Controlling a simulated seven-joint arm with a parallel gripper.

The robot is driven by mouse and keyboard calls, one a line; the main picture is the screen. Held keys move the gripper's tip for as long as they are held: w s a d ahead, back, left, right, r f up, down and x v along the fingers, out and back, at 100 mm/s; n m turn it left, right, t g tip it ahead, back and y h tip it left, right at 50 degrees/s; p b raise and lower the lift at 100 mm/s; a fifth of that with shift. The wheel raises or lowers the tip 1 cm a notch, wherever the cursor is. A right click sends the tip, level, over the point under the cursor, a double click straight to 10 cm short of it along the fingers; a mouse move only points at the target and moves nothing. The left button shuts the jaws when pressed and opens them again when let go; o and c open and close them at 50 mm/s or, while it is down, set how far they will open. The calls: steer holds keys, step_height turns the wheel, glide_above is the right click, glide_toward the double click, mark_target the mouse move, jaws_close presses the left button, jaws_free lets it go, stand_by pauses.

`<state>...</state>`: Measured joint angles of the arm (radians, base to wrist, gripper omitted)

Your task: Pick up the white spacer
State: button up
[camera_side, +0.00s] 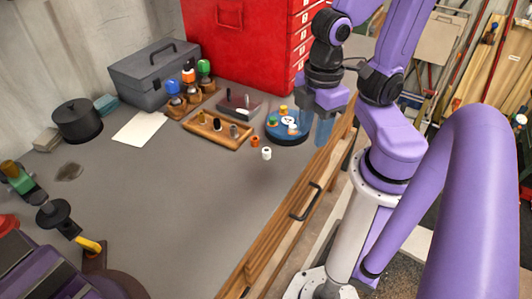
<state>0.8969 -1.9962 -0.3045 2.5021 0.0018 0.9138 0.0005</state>
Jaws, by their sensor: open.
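A small white spacer (266,153) stands on the grey bench top, in front of the round dark tray (283,138). An orange spacer (255,141) stands just behind and to the left of it. The tray holds several small coloured pieces, including white ones (288,121). My gripper (319,138) is open and points down at the right side of the tray, near the bench's right edge. It is apart from the white spacer, up and to its right. Part of the tray's right side is close to the fingers, and I cannot tell the exact gap.
A wooden tray (216,142) with several upright pieces lies left of the round tray. Behind it are a clear-lidded box (239,106), coloured-handled tools (188,77), a grey toolbox (153,70) and a red cabinet (240,45). The bench's front middle is clear.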

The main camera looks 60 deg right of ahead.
steer(key=shift+o, duration=1)
step_height(320, 180, up, 9)
steer(key=n, duration=1)
glide_above(266, 154)
steer(key=d, duration=0.2)
steer(key=shift+n, duration=0.3)
steer(key=f, duration=1.2)
steer(key=shift+a, duration=0.2)
steer(key=shift+w+a+f, duration=0.15)
steer(key=shift+f, duration=1.25)
steer(key=shift+w+a+f, duration=0.1)
steer(key=shift+f, duration=1.3)
